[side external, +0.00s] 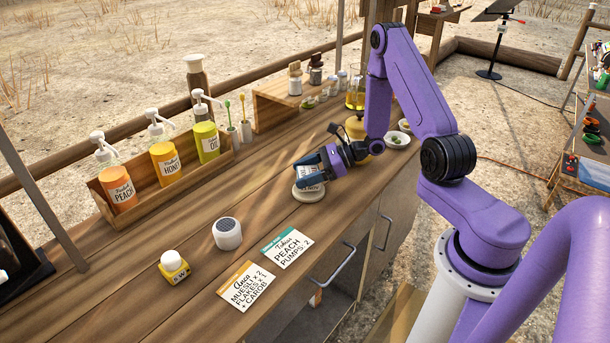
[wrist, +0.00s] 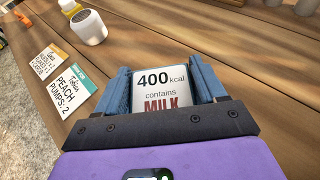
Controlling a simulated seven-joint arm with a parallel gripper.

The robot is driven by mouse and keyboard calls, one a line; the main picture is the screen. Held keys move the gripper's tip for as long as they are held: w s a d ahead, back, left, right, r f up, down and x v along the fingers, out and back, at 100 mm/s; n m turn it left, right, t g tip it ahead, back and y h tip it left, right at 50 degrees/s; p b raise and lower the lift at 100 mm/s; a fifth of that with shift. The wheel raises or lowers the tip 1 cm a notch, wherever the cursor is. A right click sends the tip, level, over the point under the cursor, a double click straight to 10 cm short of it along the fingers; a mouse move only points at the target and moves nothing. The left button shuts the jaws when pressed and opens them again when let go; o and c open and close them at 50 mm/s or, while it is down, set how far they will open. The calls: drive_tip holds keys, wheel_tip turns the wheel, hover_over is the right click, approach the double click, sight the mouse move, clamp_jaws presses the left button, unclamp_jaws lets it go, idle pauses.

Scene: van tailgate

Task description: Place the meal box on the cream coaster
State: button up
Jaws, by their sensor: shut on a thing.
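My gripper (side external: 312,168) is shut on the meal box (wrist: 161,88), a small white box. In the wrist view its face reads "400 kcal contains MILK", and the blue fingers of my gripper (wrist: 164,84) press on its left and right sides. The cream coaster (side external: 308,195) is a round pale disc with dark lettering on the wooden counter. In the side view the box is right at the coaster, over it. I cannot tell whether the box touches it. The fingers and box hide part of the coaster, and the wrist view does not show it.
A wooden rack (side external: 170,196) of pump bottles stands behind. A white round speaker-like object (side external: 227,233), a small yellow jar (side external: 174,267) and two order cards (side external: 247,285) lie toward the front left. Small bowls (side external: 397,141) stand beyond my wrist. Counter around the coaster is clear.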

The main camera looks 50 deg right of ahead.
drive_tip(key=shift+f, duration=0.45)
drive_tip(key=shift+f, duration=0.1)
drive_tip(key=o, duration=1.1)
